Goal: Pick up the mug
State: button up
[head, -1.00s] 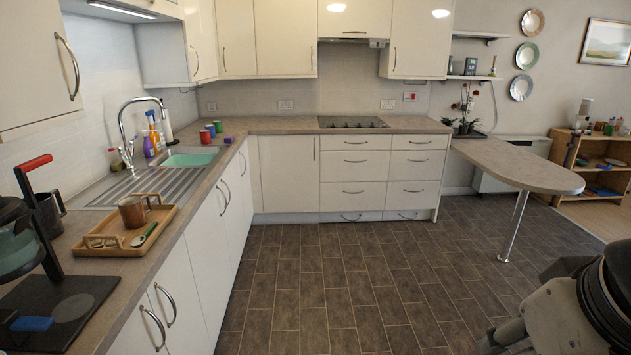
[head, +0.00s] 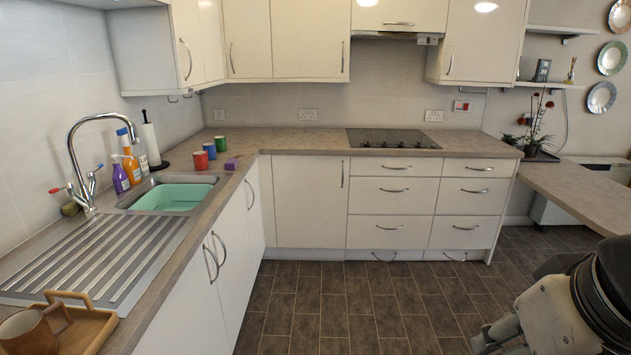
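A brown mug (head: 24,335) stands on a wooden tray (head: 95,330) on the counter at the bottom left of the head view. The picture's edges cut off part of the mug and the tray. Red, blue and green cups (head: 201,160) stand farther back on the counter, beyond the sink. Part of my arm shows at the lower right, well away from the mug.
A steel sink (head: 140,208) holds a green basin (head: 172,197); its tall tap (head: 75,150) rises beside it. Spray bottles (head: 128,165) and a paper-towel holder (head: 150,140) stand behind. Cabinets and a peninsula (head: 580,190) bound the clear tiled floor (head: 340,305).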

aim_at(220, 141)
jog(key=i, duration=1.9)
jog(key=i+u, duration=0.15)
jog(key=i, duration=0.5)
jog(key=i+l+u, duration=0.15)
jog(key=i, duration=0.45)
jog(key=i+l+u, duration=0.15)
jog(key=i, duration=0.5)
jog(key=i+u, duration=0.4)
jog(key=i+l+u, duration=0.4)
jog(key=i, duration=0.2)
jog(key=j, duration=0.1)
